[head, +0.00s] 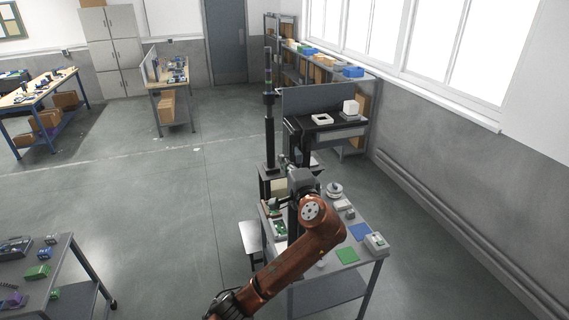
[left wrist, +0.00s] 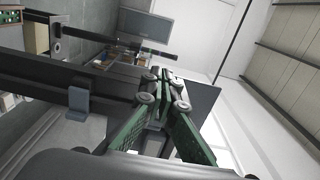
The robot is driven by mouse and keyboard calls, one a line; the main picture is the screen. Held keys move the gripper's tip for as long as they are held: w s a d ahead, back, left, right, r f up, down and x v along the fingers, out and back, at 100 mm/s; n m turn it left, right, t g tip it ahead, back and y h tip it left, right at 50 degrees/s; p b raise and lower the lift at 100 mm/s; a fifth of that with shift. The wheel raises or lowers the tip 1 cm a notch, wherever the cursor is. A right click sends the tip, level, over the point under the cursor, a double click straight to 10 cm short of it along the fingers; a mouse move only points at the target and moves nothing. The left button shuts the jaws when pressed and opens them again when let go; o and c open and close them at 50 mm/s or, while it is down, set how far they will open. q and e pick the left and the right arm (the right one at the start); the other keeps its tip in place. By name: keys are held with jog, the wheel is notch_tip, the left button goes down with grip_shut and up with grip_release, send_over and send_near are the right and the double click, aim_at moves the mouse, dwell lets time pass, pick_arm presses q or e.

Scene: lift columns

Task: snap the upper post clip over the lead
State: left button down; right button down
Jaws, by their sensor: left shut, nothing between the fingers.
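A tall black post (head: 269,135) stands behind the near work table in the head view. In the left wrist view a dark bar (left wrist: 60,84) crosses the left side, with a small blue-grey clip-like piece (left wrist: 78,100) on it. I cannot tell whether that is the upper post clip. I cannot make out the lead. My left gripper (left wrist: 165,76) has its green-sided fingers brought together, empty, to the right of that piece and apart from it. My right gripper is not in view.
A dark bench (head: 330,127) with white items stands behind. A shelf stands by the wall. The floor to the left is open.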

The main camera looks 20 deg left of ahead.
aim_at(302, 162)
pick_arm(q)
jog(key=shift+d, duration=0.1)
jog(key=shift+w+d, duration=0.55)
jog(key=shift+d, duration=0.25)
jog(key=shift+w+d, duration=0.55)
jog(key=shift+d, duration=0.25)
jog(key=shift+w+d, duration=0.55)
jog(key=shift+d, duration=0.25)
jog(key=v, duration=0.4)
jog(key=shift+s+d+p, duration=0.1)
jog(key=shift+s+p, duration=0.15)
jog(key=shift+p, duration=0.05)
jog(key=shift+w+d, duration=0.1)
jog(key=shift+w+d, duration=0.6)
jog(key=shift+d, duration=0.35)
jog(key=shift+w+a, duration=0.15)
jog(key=shift+w, duration=0.05)
jog(key=shift+w+a, duration=0.2)
jog(key=shift+w, duration=0.1)
